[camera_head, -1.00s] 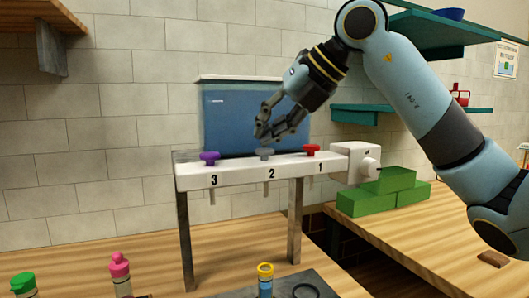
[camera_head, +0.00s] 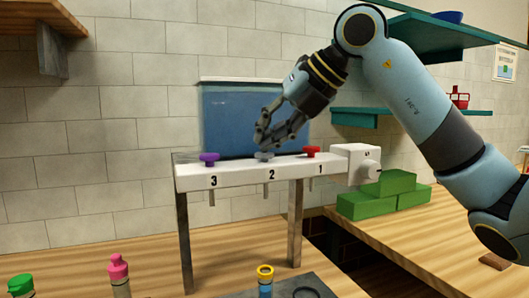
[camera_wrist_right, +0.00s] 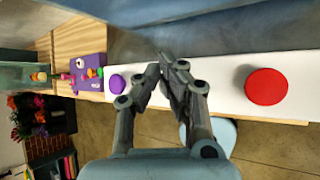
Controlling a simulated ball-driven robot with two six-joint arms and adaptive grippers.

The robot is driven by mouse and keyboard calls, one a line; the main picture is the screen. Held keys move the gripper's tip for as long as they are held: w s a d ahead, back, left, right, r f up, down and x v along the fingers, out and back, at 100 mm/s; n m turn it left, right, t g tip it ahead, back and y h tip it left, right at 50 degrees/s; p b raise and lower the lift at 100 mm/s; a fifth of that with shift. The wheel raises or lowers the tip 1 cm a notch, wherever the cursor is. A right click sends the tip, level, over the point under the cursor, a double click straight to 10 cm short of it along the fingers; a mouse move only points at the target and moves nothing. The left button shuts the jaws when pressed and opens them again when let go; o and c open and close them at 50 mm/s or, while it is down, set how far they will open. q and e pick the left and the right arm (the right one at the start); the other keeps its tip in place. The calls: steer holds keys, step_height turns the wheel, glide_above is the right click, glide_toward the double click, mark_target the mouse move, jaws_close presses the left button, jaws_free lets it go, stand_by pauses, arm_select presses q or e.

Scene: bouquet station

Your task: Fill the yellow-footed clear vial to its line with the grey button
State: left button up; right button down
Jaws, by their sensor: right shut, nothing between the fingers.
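The grey button (camera_head: 265,156) sits on the white dispenser bar above the number 2, between a purple and a red button. My right gripper (camera_head: 262,144) is shut and empty, its fingertips at the top of the grey button; I cannot tell how far it is pressed. In the right wrist view my fingers (camera_wrist_right: 165,75) hide the grey button. A vial (camera_head: 265,284) with a yellow ring on top and blue in its body stands at the bottom of the head view. Its foot is cut off and its line cannot be made out. My left gripper is not in view.
The purple button (camera_head: 209,158) is over 3 and the red button (camera_head: 311,151) over 1. Green blocks (camera_head: 388,184) are stacked right of the dispenser. A pink-topped bottle (camera_head: 119,273) and a green-topped one (camera_head: 21,284) stand at the lower left. A dark ring (camera_head: 306,293) lies beside the vial.

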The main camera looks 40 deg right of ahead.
steer(key=shift+f, duration=0.2)
steer(key=shift+r, duration=0.1)
steer(key=shift+r+p, duration=0.7)
steer(key=shift+r, duration=0.25)
steer(key=shift+r, duration=0.1)
step_height(320, 180, up, 5)
steer(key=p, duration=0.4)
